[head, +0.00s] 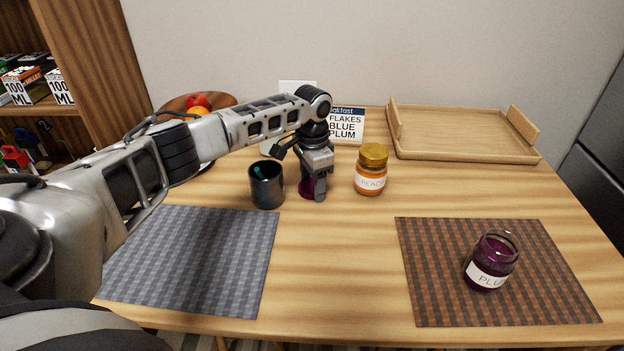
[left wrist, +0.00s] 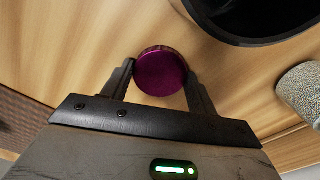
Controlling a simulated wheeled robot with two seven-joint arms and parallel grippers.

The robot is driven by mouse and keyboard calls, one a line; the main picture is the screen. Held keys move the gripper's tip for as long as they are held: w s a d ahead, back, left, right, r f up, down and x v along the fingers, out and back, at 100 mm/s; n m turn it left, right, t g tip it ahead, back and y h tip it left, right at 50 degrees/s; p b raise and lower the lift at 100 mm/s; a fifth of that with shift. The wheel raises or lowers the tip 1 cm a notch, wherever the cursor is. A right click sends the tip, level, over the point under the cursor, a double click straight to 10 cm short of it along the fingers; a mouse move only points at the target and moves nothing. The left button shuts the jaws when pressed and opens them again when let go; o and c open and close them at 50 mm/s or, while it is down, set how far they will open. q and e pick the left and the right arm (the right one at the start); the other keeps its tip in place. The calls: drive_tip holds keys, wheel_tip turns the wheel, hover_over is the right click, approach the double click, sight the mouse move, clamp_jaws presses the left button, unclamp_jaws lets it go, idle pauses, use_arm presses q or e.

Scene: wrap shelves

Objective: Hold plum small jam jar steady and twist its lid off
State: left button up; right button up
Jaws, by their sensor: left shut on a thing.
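The plum jam jar (head: 489,266) stands on the brown checked mat at the right, its label facing me. Its glass mouth is open with no lid on it, and no gripper touches it. My left gripper (head: 315,190) points down at the middle of the table, between the dark cup and the peach jar. It is shut on the purple lid (head: 306,187), low at the tabletop. In the left wrist view the round lid (left wrist: 161,72) sits between the two fingers. Whether it touches the wood is hard to tell. My right gripper is not in view.
A dark cup (head: 267,190) stands close left of the lid; a gold-lidded peach jar (head: 371,175) stands to its right. A wooden tray (head: 455,137) and a breakfast box (head: 347,126) are behind. The grey mat (head: 190,262) is empty. Bare table lies between the mats.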

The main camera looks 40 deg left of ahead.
sight(312, 185)
use_arm(q)
drive_tip(key=shift+s+d+f, duration=0.1)
drive_tip(key=shift+f, duration=0.25)
drive_tip(key=o, duration=1)
drive_tip(key=shift+c, duration=0.2)
drive_tip(key=shift+o, duration=0.6)
drive_tip(key=shift+s, duration=0.15)
drive_tip(key=shift+f, duration=0.1)
wheel_tip(312, 185, up, 13)
drive_tip(key=shift+w+p, duration=0.35)
drive_tip(key=shift+p, duration=0.1)
